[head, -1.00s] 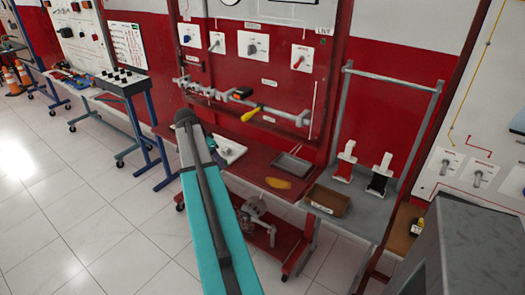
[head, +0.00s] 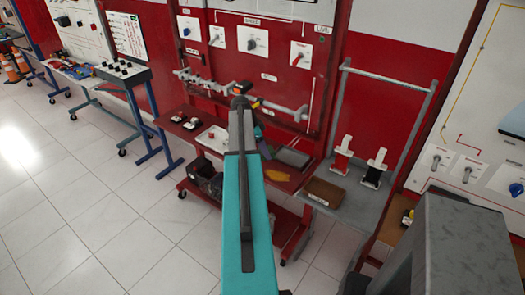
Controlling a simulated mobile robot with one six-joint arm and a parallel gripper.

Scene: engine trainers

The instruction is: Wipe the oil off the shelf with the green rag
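The red shelf (head: 222,153) of the red engine trainer runs across the middle of the head view, behind my teal arm. I cannot make out any oil on the part that shows. A small dark green-teal shape (head: 264,146) shows just right of my arm's far end, above the shelf. I cannot tell whether it is the green rag or part of my arm. My gripper is hidden behind the arm, so its fingers do not show.
On the shelf are a white tray (head: 213,139), a grey tray (head: 292,157), a yellow cloth-like item (head: 272,176) and small dark-and-white parts (head: 191,124). A brown box (head: 323,193) and red and black-handled parts stand on the grey bench (head: 350,203).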

